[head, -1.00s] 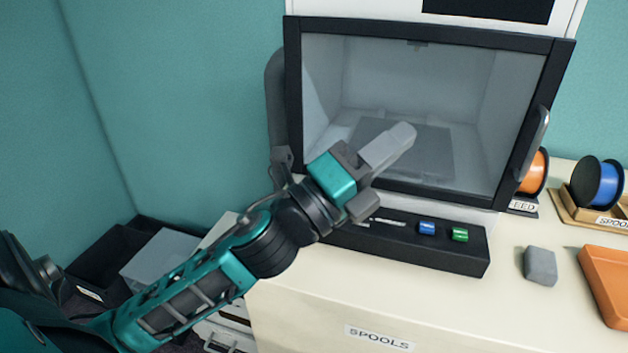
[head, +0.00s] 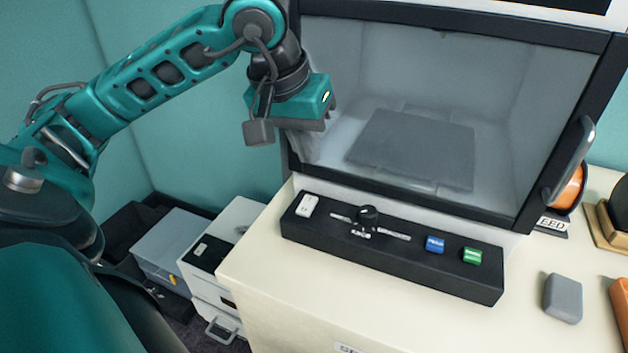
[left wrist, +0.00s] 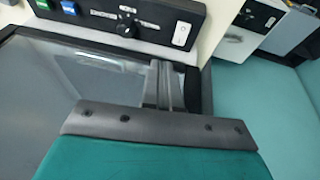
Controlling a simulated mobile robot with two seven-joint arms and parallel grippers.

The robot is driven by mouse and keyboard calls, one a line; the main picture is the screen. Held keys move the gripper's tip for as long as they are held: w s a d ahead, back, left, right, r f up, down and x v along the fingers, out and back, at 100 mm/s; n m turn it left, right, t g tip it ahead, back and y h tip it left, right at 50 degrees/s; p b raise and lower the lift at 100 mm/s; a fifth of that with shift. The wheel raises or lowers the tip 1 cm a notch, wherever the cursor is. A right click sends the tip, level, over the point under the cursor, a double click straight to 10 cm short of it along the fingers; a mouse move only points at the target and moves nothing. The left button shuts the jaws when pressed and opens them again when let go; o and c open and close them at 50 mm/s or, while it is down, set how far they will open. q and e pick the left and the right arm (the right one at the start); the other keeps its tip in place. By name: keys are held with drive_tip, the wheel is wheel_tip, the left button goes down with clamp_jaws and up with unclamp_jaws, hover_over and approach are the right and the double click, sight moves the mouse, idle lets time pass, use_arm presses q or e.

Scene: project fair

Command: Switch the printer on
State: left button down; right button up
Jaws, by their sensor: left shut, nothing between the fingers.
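The printer (head: 412,150) is a black-framed case with a clear front window and a grey plate inside. Its black control panel (head: 400,262) lies on the cream cabinet top below the window. My right gripper is not in view.
A grey block (head: 563,298) sits right of the panel on the cabinet (head: 300,300). An orange spool (head: 570,188) stands at the right. A white drawer unit (head: 208,290) and grey box (head: 172,247) are low at the left. The cabinet top before the panel is clear.

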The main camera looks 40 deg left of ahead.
use_arm(q)
drive_tip(key=a+y, duration=0.1)
drive_tip(key=a, duration=0.2)
drive_tip(key=b, duration=0.1)
approach(308, 197)
drive_tip(key=x, duration=0.6)
drive_tip(key=shift+w+d+f, duration=0.1)
drive_tip(key=shift+f, duration=0.2)
